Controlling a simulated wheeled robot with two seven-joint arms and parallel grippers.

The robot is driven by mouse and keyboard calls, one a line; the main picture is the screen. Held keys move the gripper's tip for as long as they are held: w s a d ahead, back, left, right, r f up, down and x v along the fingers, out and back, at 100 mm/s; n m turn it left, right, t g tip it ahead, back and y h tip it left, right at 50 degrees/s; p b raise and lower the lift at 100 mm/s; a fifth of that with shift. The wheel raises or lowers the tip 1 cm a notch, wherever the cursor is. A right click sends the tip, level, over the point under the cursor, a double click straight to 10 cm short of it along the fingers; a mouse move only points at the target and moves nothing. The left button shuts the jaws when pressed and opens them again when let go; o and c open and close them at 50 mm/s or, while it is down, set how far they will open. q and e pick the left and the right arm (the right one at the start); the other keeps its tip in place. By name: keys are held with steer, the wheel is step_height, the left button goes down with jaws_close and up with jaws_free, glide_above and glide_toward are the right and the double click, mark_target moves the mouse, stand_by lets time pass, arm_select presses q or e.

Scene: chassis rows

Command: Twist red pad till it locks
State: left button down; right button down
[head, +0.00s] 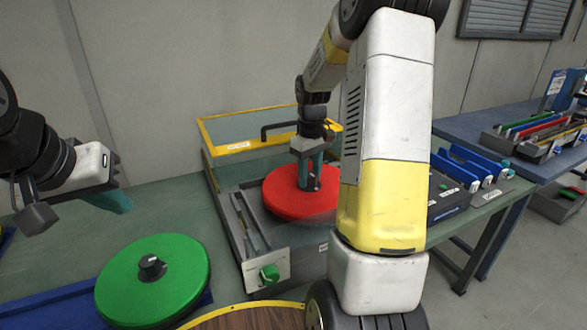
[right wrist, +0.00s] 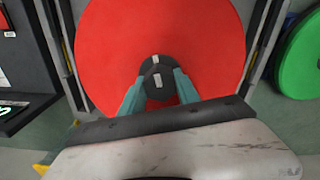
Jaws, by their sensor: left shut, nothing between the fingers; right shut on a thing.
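The red pad (head: 283,202) is a round disc lying in the grey machine with a yellow-edged clear cover. It fills much of the right wrist view (right wrist: 115,45). At its centre is a dark knob (right wrist: 157,72) with white marks. My right gripper (head: 307,185) points down over the pad, shut on the knob; its teal fingers also show in the right wrist view (right wrist: 156,88) on either side of it. Whether the pad is locked cannot be told. My left gripper (head: 122,203) is shut and empty at the left, above the bench and away from the pad.
A green pad (head: 180,270) with a black knob lies on a blue tray (head: 62,308) at the front left. A green knob (head: 269,273) sits on the machine's front panel. A raised clear cover with a yellow frame (head: 205,135) stands behind the red pad. Blue-handled items (head: 462,166) lie to the right.

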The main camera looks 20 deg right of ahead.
steer(key=m, duration=0.6)
steer(key=shift+s+f, duration=0.1)
steer(key=m, duration=0.5)
steer(key=shift+a+f+m, duration=0.1)
steer(key=shift+m, duration=0.2)
steer(key=c, duration=0.8)
jaws_free()
step_height(320, 180, up, 8)
steer(key=shift+f, duration=0.1)
